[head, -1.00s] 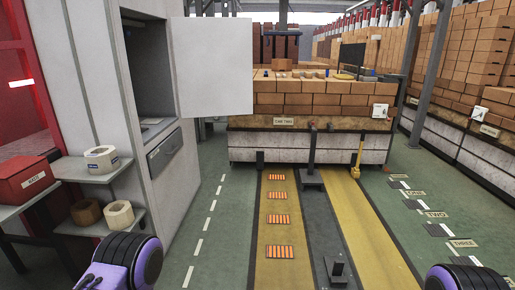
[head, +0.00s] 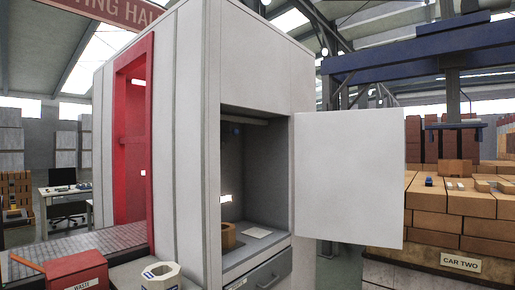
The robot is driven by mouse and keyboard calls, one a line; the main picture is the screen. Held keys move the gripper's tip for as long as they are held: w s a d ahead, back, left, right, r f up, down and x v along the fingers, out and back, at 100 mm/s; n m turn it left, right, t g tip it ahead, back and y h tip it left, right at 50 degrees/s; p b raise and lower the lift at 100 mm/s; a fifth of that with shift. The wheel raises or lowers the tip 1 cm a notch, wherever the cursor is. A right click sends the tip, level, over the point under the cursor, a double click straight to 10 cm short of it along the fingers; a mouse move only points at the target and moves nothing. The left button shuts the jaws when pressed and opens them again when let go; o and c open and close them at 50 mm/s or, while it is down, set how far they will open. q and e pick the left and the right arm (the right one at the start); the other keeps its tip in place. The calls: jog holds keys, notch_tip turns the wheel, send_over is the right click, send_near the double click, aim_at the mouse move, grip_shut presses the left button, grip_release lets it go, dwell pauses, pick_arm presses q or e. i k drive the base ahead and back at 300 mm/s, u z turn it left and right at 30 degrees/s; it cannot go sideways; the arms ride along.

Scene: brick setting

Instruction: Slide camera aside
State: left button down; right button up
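I cannot make out a camera for certain in the head view. The tall white cabinet (head: 258,70) has an open compartment. The cabinet's white door (head: 348,175) stands swung open to the right. A small blue item (head: 428,181) sits on the brick stack at the right, too small to tell what it is. Neither of my grippers is in view.
A grey drawer (head: 265,278) is below the compartment. A desk (head: 65,190) with a chair is farther back. The brick stack (head: 455,205) marked CAR TWO stands beyond the door.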

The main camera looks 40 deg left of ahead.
aim_at(224, 131)
jog(key=u, duration=1.9)
jog(key=i, duration=1.9)
